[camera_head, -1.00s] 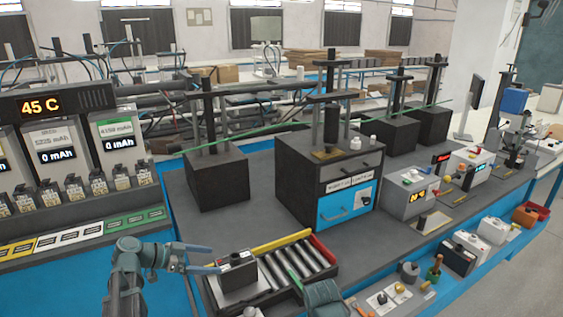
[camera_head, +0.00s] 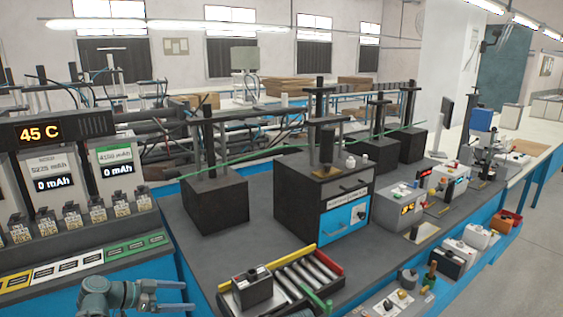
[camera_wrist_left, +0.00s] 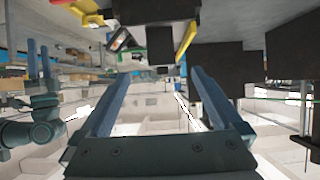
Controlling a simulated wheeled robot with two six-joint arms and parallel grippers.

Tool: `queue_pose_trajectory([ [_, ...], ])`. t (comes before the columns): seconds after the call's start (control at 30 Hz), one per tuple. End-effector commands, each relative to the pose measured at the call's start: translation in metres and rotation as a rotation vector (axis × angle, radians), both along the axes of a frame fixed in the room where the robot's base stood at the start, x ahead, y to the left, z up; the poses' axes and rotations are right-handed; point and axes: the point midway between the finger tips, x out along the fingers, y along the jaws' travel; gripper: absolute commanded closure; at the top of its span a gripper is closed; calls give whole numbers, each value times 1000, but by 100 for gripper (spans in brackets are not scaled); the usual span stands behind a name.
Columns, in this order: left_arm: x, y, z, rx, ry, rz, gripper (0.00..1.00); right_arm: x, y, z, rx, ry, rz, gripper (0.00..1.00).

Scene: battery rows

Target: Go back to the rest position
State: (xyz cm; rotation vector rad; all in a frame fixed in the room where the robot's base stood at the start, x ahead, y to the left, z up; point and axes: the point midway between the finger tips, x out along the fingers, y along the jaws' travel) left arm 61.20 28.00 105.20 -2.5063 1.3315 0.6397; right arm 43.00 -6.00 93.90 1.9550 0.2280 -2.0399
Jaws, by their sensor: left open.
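My left gripper (camera_head: 192,296) is low at the left in the head view, fingers pointing right, open and empty. Its two blue fingers also show apart in the left wrist view (camera_wrist_left: 160,72), with nothing between them. A dark battery block (camera_head: 252,290) sits at the left end of the roller tray (camera_head: 332,268), to the right of my left gripper and apart from it. My right gripper (camera_wrist_left: 40,62) shows at the left of the left wrist view; its fingers are small and seen at a slant, so its opening is unclear. It is out of the head view.
A black press with a blue front (camera_head: 344,222) stands behind the tray, and a black block (camera_head: 215,207) stands to its left. A charging rack (camera_head: 58,160) reading "45 C" fills the left. Small testers and parts line the bench's right side. Grey bench top is clear left of the tray.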

Motion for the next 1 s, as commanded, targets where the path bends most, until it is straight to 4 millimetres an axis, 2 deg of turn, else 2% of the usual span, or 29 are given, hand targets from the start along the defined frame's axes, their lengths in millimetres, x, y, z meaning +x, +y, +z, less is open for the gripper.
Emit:
queue_pose_trajectory([
  [0.37,-10,-40,-19,27,146,-17,0,0,0,0,0,0,0,50],
  [0.67,-34,-96,-47,102,377,-15,0,0,0,0,0,0,0,50],
  [0.87,-69,-148,-75,231,600,34,0,0,0,0,0,0,0,50],
  [1.0,-109,-186,-97,398,773,140,0,0,0,0,0,0,0,50],
])
